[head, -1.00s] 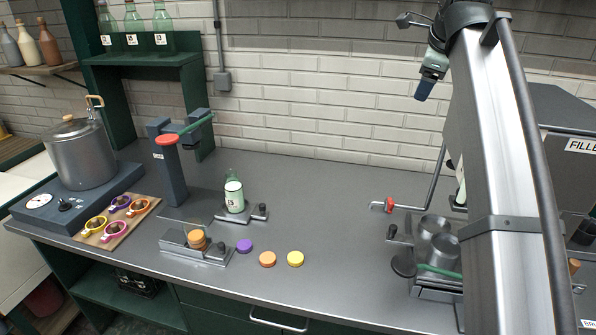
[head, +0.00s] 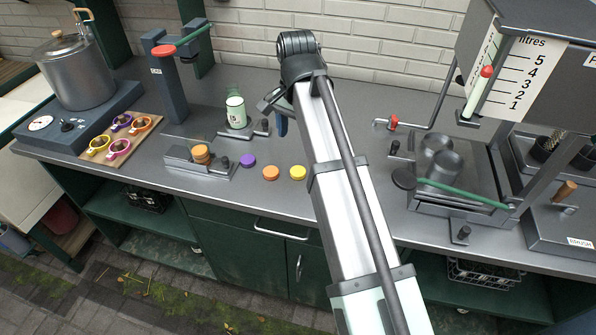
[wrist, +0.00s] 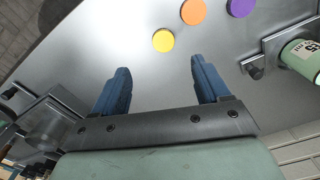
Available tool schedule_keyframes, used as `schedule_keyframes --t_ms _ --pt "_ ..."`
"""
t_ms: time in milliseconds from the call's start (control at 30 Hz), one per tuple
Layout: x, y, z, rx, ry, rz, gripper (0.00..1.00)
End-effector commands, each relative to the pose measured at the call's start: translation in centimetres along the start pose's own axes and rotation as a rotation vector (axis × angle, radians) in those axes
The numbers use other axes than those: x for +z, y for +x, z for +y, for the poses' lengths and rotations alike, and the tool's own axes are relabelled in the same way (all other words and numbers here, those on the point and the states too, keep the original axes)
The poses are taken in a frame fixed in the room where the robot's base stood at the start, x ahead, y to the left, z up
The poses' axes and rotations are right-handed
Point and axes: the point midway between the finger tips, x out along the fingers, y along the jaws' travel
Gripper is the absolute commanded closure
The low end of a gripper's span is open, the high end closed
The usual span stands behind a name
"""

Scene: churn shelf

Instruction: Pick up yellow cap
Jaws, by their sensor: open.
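The yellow cap (head: 297,172) lies flat on the grey worktop, at the right end of a short row of loose caps. In the wrist view the yellow cap (wrist: 163,40) is beyond my fingertips, between their lines and a little above the middle. My gripper (wrist: 157,72) has its two blue fingers spread apart with nothing between them. In the head view my gripper (head: 281,125) hangs above the worktop, behind the yellow cap and slightly left of it. One finger is mostly hidden there by the arm.
An orange cap (head: 271,173) and a purple cap (head: 248,160) lie left of the yellow one. A bottle (head: 236,112) stands in a holder behind them. A metal fixture with an orange piece (head: 201,154) is further left. Bare worktop lies right of the yellow cap.

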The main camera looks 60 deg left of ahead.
Motion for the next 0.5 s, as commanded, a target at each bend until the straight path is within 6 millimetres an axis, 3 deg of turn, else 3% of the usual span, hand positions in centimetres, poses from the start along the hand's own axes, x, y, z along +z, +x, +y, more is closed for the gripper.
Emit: schedule_keyframes --t_ms 300,500 --pt "0.0 5.2 0.1 0.0 0.003 0.0 0.25" --pt "-0.1 7.2 0.0 -0.001 0.004 0.001 0.25"
